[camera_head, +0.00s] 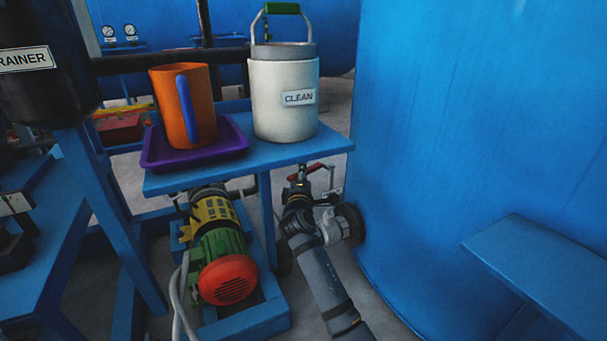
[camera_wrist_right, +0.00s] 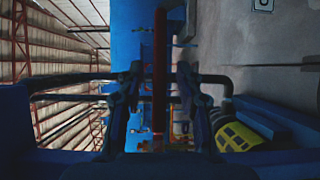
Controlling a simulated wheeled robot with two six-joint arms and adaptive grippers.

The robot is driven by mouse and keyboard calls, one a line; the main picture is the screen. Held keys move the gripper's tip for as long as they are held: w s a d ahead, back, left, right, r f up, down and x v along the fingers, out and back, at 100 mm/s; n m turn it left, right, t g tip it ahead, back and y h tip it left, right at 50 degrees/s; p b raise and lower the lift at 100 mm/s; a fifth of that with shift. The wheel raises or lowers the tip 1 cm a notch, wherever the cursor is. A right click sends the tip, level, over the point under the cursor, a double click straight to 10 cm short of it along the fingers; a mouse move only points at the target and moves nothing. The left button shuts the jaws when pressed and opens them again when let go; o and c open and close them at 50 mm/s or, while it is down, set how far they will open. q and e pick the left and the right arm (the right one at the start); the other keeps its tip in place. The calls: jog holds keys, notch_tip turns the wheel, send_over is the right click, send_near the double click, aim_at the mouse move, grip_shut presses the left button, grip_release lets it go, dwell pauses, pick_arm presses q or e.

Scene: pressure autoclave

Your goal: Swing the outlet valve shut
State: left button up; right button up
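The outlet valve's red lever (camera_head: 317,167) shows at the low front of the big blue tank in the head view, partly hidden by my right gripper. In the right wrist view the red lever (camera_wrist_right: 160,62) runs down the middle of the picture, between the two fingers. My right gripper (camera_head: 301,178) is at the lever, with its arm reaching up from the bottom. In the right wrist view the right gripper (camera_wrist_right: 158,85) is open, with a gap visible on each side of the lever. My left gripper is not in view.
A blue table (camera_head: 245,166) stands just left of the valve, bearing a purple tray (camera_head: 233,139), an orange mug (camera_head: 168,107) and a white canister (camera_head: 284,110). A green and yellow pump (camera_head: 220,243) sits below. The blue tank (camera_head: 460,110) fills the right side.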

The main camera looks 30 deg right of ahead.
jog(key=shift+c, duration=0.2)
grip_shut()
dwell(0.4)
